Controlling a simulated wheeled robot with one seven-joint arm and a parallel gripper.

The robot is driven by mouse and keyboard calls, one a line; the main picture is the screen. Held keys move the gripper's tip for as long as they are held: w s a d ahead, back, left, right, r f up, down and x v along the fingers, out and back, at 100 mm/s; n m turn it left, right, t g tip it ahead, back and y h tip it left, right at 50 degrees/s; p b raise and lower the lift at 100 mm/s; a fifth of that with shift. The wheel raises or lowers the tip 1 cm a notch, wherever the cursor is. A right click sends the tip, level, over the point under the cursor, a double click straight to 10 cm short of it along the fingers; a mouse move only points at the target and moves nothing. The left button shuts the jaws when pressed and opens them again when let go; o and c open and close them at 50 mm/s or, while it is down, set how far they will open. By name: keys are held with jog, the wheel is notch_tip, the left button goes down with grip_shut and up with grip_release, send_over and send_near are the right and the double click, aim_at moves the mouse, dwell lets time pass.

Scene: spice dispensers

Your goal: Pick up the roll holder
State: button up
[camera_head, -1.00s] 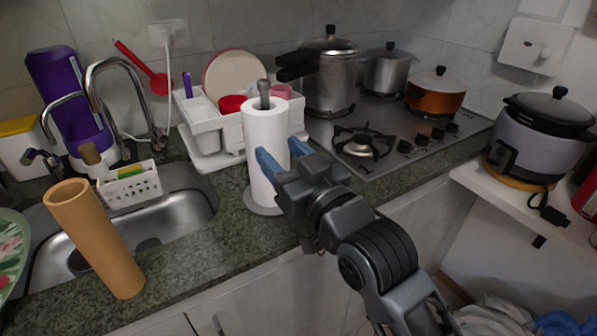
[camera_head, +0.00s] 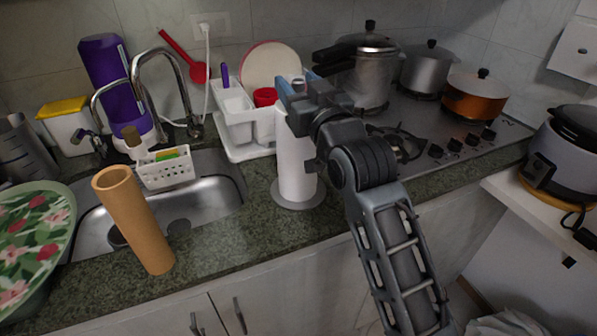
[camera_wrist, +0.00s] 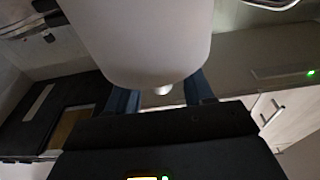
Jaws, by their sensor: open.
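The roll holder (camera_head: 298,160) stands upright on the counter near its front edge, a white paper roll on a round grey base. My gripper (camera_head: 298,84) is open at the top of the roll, with its blue fingers around or beside the holder's top end. My gripper and arm hide part of the roll's upper right side. In the wrist view, a large white shape, apparently the roll (camera_wrist: 140,40), fills the top middle, with the blue fingers on either side below it. I cannot tell whether the fingers touch the holder.
A white dish rack (camera_head: 232,118) with a plate and red cup stands close behind. The stove (camera_head: 440,150) with several pots is to the right. A brown tube (camera_head: 135,222) leans by the sink (camera_head: 215,190) on the left. The counter front of the holder is narrow.

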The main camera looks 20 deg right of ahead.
jog(key=shift+w, duration=0.2)
grip_shut()
jog(key=shift+r, duration=0.1)
jog(key=shift+r, duration=0.1)
dwell(0.4)
